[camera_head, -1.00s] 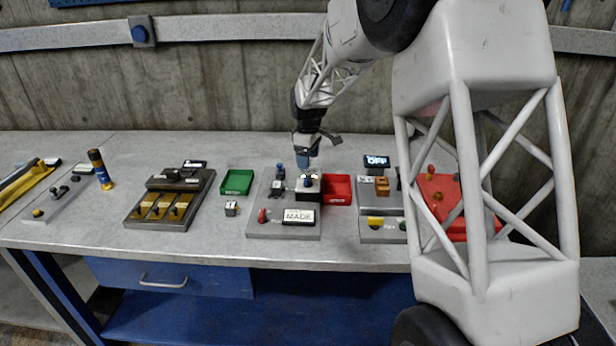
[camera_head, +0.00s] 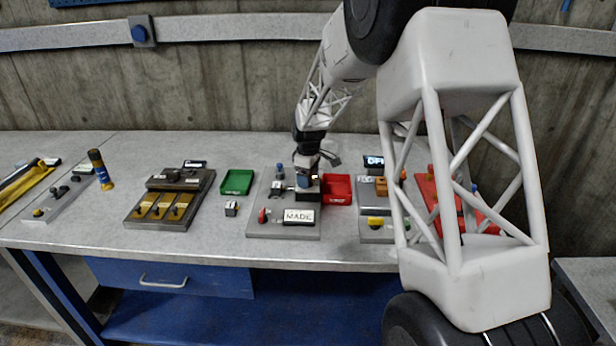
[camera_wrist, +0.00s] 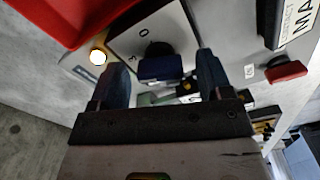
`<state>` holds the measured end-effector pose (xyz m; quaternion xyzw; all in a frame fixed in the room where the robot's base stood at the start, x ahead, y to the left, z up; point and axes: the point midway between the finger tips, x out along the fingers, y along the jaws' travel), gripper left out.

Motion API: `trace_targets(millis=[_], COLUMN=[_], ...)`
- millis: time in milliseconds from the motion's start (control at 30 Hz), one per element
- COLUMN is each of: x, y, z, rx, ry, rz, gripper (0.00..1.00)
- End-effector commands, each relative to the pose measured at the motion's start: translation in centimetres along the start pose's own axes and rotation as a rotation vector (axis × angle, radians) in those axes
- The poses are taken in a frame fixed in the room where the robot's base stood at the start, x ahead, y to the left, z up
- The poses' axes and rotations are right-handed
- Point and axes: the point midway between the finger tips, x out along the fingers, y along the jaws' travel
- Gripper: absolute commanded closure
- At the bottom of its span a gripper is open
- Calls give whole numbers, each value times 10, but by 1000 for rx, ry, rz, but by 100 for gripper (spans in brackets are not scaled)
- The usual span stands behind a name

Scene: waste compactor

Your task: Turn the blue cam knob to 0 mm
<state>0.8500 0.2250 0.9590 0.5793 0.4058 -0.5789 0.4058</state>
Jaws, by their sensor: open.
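The blue cam knob (camera_wrist: 160,68) shows in the wrist view as a blue bar with a dark hub, on a pale dial plate (camera_wrist: 126,42) with the marks 0 and 3. My gripper (camera_wrist: 161,79) is open, with one blue-grey finger on each side of the knob. I cannot tell whether either finger touches it. In the head view my gripper (camera_head: 305,182) is low over the dark block (camera_head: 308,197) that carries the dial, and it hides the knob there. Which mark the knob points at is unclear.
A red tray (camera_head: 338,190) stands right beside the block. A lit round lamp (camera_wrist: 98,57) is near the dial. A green tray (camera_head: 237,182) lies to the left.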

Motion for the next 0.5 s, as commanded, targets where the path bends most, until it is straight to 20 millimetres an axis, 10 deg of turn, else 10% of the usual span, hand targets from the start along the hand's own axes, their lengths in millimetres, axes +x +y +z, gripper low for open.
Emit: trace_targets(millis=[500], x=[0], y=[0], z=[0], rx=[2], ry=[0], rz=[0], gripper=[77])
